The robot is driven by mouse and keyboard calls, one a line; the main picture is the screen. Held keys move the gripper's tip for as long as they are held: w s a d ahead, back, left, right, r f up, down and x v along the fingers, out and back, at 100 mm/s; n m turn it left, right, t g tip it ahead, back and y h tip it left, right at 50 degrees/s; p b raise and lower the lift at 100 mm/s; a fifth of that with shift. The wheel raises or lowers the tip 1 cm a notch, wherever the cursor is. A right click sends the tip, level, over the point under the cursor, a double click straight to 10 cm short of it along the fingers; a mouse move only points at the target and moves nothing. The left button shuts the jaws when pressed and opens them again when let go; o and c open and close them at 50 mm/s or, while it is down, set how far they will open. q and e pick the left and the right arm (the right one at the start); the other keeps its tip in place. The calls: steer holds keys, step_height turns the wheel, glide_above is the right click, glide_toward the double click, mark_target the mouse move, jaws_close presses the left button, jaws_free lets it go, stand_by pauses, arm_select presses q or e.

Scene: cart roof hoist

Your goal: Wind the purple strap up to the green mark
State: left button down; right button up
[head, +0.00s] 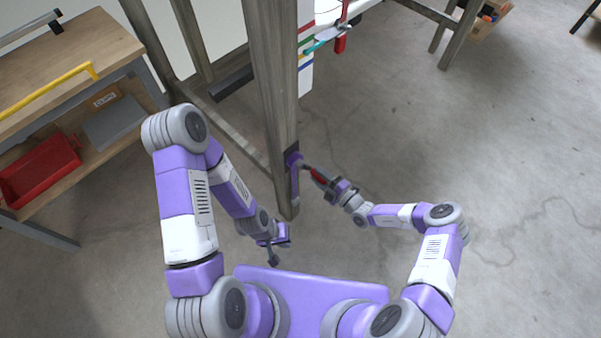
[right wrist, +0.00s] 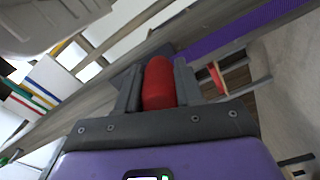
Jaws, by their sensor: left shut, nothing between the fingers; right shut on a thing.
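A wooden post (head: 275,90) carries a winch with a purple strap (head: 294,185) near its lower end. The strap also runs along the post in the right wrist view (right wrist: 235,32). My right gripper (head: 322,178) is shut on the red crank handle (right wrist: 158,84), which sits between its two fingers. A white board (head: 306,78) with coloured stripes, a green one among them, stands behind the post. A teal pointer (head: 318,45) lies near the stripes; its exact alignment with the green mark is too small to tell. My left gripper (head: 273,260) is shut and empty, low and left of the post.
A workbench (head: 70,60) at the left holds a yellow bar (head: 45,90) on top and a red bin (head: 40,172) on its shelf. A red piece (head: 341,40) hangs by the board. The floor at the right is open.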

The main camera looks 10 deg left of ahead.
steer(key=shift+w+d+r, duration=0.4)
steer(key=shift+w+r, duration=0.25)
steer(key=shift+r, duration=0.2)
steer(key=r, duration=0.1)
steer(key=r+p, duration=0.1)
steer(key=r, duration=0.1)
steer(key=shift+w+d+r+p, duration=0.3)
steer(key=shift+w+r+p, duration=0.05)
steer(key=shift+w+r, duration=0.05)
steer(key=r+p, duration=0.2)
steer(key=s+r+p, duration=0.1)
steer(key=r+p, duration=0.1)
steer(key=shift+s+a, duration=0.1)
steer(key=shift+a, duration=0.3)
steer(key=shift+f, duration=0.25)
